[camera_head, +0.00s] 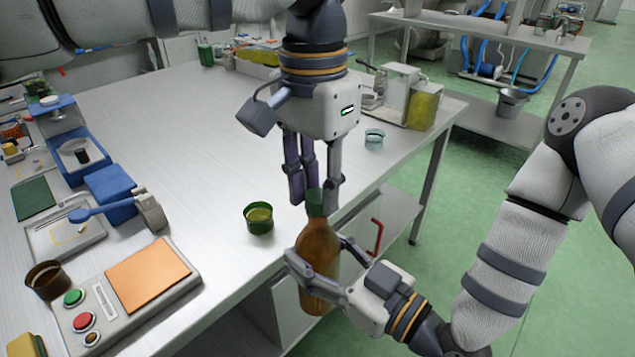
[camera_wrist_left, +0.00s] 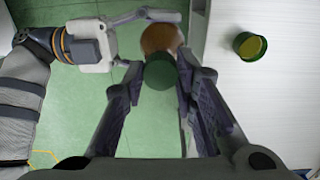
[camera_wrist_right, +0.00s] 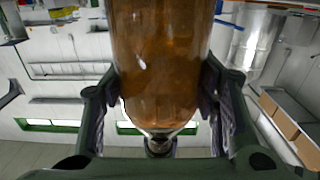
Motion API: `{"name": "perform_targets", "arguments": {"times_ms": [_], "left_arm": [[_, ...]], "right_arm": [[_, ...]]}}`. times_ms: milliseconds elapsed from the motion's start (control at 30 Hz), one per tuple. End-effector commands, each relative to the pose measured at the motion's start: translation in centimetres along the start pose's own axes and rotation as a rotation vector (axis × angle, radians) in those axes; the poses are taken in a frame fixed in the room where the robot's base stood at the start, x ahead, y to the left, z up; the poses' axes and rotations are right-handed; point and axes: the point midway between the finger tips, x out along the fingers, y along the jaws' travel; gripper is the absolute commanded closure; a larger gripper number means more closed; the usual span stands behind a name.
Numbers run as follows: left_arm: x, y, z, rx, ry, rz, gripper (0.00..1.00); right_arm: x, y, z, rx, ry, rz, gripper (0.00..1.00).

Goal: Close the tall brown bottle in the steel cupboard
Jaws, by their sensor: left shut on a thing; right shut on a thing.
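The tall brown bottle (camera_head: 319,245) is held about upright in the air, just off the near edge of the steel table (camera_head: 205,140). My right gripper (camera_head: 320,250) is shut around its body; the right wrist view shows the bottle (camera_wrist_right: 160,60) between both fingers. A dark green cap (camera_head: 315,203) is at the bottle's top. My left gripper (camera_head: 312,188) is above, pointing down, its fingers closed on the cap. In the left wrist view the cap (camera_wrist_left: 161,75) overlaps the bottle (camera_wrist_left: 160,38). Whether the cap is seated on the neck is hidden.
A green cup (camera_head: 258,218) with yellowish contents stands on the table near the bottle. A control box with an orange pad (camera_head: 148,276) and blue scales (camera_head: 75,150) are at left. A glass (camera_head: 374,138) and metal canisters stand at the far right edge. The table's middle is clear.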

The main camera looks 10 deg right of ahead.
Motion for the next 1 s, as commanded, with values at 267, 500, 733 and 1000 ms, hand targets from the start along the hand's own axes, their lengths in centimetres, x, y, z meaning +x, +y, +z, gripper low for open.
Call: {"name": "perform_targets", "arguments": {"times_ms": [267,500,733,1000], "left_arm": [[-0.2,0.0,0.0,0.093,-0.001,-0.003,0.86],[-0.1,0.0,0.0,0.09,-0.001,-0.003,0.54],[-0.2,0.0,0.0,0.089,-0.001,-0.003,0.54],[-3.8,0.1,0.0,0.088,0.0,-0.004,0.54]], "right_arm": [[0.0,0.0,-0.2,-0.001,0.005,0.0,1.0],[0.0,0.0,-0.2,-0.001,0.005,0.0,1.0],[0.0,0.0,-0.2,-0.001,0.006,0.0,1.0],[0.1,0.0,-0.3,-0.002,0.007,0.0,1.0]]}}
